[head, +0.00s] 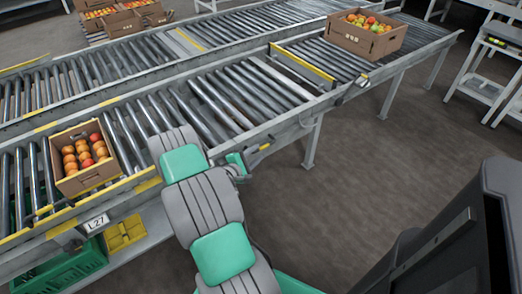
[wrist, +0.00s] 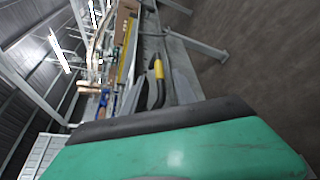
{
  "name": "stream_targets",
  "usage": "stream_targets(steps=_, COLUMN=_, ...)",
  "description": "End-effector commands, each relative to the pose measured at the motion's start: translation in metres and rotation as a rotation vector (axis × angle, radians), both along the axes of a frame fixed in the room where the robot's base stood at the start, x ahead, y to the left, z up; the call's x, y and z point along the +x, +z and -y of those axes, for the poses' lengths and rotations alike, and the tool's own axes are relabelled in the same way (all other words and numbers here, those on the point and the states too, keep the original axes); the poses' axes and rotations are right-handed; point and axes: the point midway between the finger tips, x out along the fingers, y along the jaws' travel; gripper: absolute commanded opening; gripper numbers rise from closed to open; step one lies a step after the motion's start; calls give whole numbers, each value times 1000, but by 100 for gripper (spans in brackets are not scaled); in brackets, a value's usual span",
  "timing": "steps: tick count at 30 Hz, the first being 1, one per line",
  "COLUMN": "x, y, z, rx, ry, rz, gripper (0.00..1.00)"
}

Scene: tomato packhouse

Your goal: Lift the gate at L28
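My gripper (head: 240,165) is at the front edge of the near roller conveyor, mostly hidden behind my arm in the head view. A dark handle with a yellow band (head: 264,148) sits on the conveyor's side rail just beyond it. In the wrist view the handle (wrist: 158,70) stands ahead of my gripper (wrist: 163,88), its lower part between two grey fingers that look apart. I cannot tell whether they touch it. The roller section (head: 235,95) behind the handle lies flat, level with the conveyor. No L28 label is readable; a sign L27 (head: 95,222) shows at the left.
A box of tomatoes (head: 88,180) stands on the rollers at the left, another box (head: 345,40) at the back right. A conveyor leg (head: 312,145) stands right of my gripper. A white rack (head: 480,85) is at the far right. The floor (head: 350,180) between is clear.

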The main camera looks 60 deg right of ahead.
Motion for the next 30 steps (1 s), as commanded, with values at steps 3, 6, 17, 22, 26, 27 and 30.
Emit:
stream_targets(steps=3, x=-4, y=-6, z=23, rx=-1, ry=-5, rz=5, gripper=34)
stream_targets(steps=6, x=-6, y=-10, z=41, rx=-1, ry=-3, rz=5, gripper=34)
stream_targets(steps=17, x=-9, y=-13, z=63, rx=1, ry=-3, rz=5, gripper=34)
stream_targets(steps=22, x=-10, y=-13, z=63, rx=1, ry=-4, rz=6, gripper=26)
stream_targets(steps=26, x=-10, y=-13, z=63, rx=1, ry=-4, rz=6, gripper=15)
stream_targets(steps=27, x=-10, y=-13, z=63, rx=1, ry=-4, rz=6, gripper=12)
stream_targets(steps=30, x=-10, y=-13, z=63, rx=1, ry=-4, rz=6, gripper=4)
